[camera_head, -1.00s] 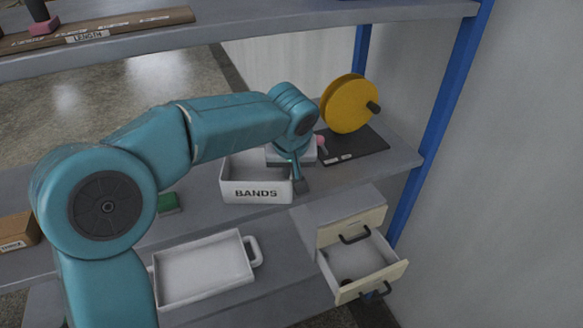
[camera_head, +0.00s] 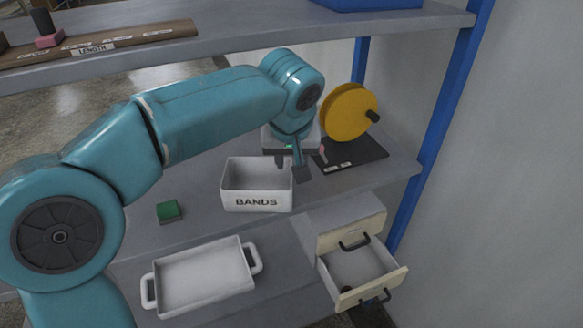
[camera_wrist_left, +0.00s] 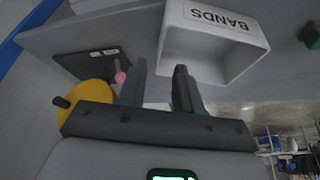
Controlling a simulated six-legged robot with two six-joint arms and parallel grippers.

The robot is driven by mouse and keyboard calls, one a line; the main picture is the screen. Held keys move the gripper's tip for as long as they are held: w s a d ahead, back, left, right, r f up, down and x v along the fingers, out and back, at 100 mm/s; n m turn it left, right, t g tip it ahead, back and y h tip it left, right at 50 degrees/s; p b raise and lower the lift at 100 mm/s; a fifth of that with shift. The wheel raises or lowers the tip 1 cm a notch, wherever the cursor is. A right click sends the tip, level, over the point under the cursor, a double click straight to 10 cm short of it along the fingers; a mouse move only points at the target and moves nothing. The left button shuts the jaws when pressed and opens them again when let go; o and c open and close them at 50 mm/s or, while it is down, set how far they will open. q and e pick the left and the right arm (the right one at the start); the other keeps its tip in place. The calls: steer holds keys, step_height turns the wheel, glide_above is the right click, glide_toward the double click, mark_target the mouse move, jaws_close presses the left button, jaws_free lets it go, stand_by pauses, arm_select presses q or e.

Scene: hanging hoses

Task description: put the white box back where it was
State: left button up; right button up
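The white box (camera_head: 257,201), labelled BANDS, stands upright and empty on the middle shelf (camera_head: 210,232). In the left wrist view the white box (camera_wrist_left: 215,45) lies just beyond the fingers. My left gripper (camera_head: 291,170) is at the box's right side, near its rear corner. In the left wrist view its two fingers (camera_wrist_left: 160,72) are apart with nothing held between them. One finger overlaps the box's inside in the picture, and the other is outside its right wall. I cannot tell if either touches it. My right gripper is not in view.
A yellow disc (camera_head: 346,112) and a dark board (camera_head: 352,153) stand right of the box. A green block (camera_head: 168,211) lies left. Below are a white tray (camera_head: 203,277) with handles and an open drawer (camera_head: 362,268). A blue post (camera_head: 440,120) bounds the right.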

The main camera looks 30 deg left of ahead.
arm_select(q)
steer(key=shift+v, duration=1.65)
steer(key=shift+f, duration=0.1)
